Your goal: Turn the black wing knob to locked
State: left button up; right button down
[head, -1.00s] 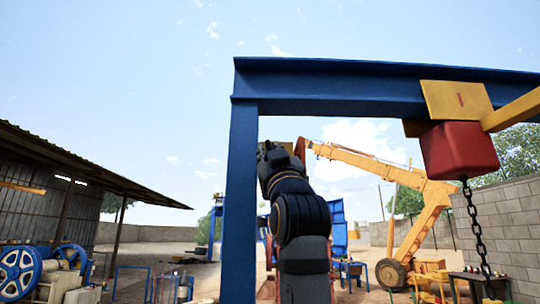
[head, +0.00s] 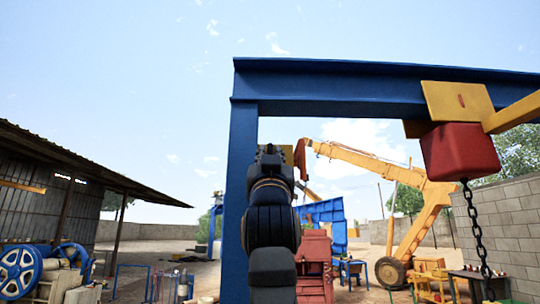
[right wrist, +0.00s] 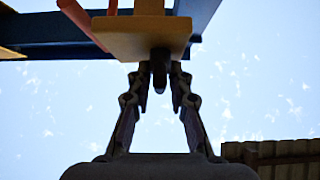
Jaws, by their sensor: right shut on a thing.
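The black wing knob (right wrist: 158,68) hangs below a yellow plate (right wrist: 140,38) in the right wrist view. It shows as a dark narrow shape between the fingertips. My right gripper (right wrist: 159,84) is shut on it, one finger on each side. In the head view my right gripper (head: 269,152) points up beside the blue post, and the knob is hidden there. The knob's markings cannot be seen, so I cannot tell its setting. My left gripper is not in view.
A blue post and beam frame (head: 240,190) stands close at my arm. A red block (head: 459,150) with a chain hangs at the right. A yellow crane (head: 425,215) and a red machine (head: 314,262) stand behind. Open sky surrounds the gripper in the wrist view.

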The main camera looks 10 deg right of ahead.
aim_at(269, 144)
jog(key=c, duration=1.4)
grip_release()
jog(key=shift+w+f, duration=0.1)
notch_tip(269, 144, up, 10)
jog(key=shift+r, duration=0.1)
jog(key=shift+w, duration=0.1)
